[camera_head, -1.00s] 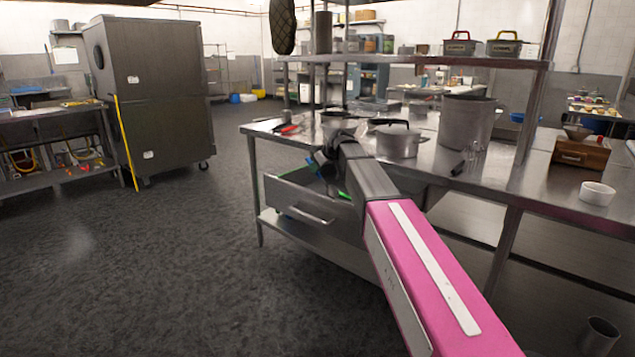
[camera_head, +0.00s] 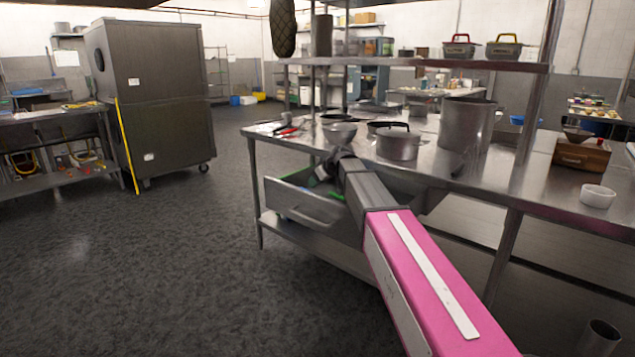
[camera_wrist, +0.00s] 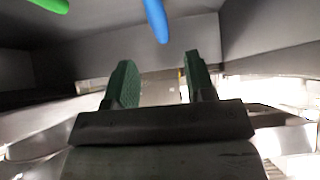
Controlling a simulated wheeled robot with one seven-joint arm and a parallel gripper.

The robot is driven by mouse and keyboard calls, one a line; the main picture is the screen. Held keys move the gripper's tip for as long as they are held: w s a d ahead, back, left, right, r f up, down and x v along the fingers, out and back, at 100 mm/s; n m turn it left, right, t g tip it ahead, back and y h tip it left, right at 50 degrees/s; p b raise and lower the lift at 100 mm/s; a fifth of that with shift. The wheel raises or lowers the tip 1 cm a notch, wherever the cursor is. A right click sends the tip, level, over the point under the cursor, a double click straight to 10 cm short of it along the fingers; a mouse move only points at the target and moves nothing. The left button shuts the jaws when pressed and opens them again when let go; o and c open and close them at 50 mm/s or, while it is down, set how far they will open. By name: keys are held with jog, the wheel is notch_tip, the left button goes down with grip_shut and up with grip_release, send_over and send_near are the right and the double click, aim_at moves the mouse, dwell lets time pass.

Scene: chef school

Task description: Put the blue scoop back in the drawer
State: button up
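The blue scoop is seen only in part: a blue handle-like piece (camera_wrist: 157,18) shows at the top of the wrist view, beyond my fingertips and apart from them. It appears against grey drawer walls. My gripper (camera_head: 327,165) is at the drawer's upper right part in the head view, partly hidden by my arm. In the wrist view my gripper (camera_wrist: 158,75) has its two green fingers apart with nothing between them.
A green utensil (camera_wrist: 50,5) lies left of the blue piece. The steel table (camera_head: 355,160) carries a bowl (camera_head: 340,133), a lidded pot (camera_head: 398,145) and a tall pot (camera_head: 466,125) close above my gripper. The floor left of the drawer is clear.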

jog(key=v, duration=1.2)
jog(key=shift+r, duration=0.1)
dwell(1.0)
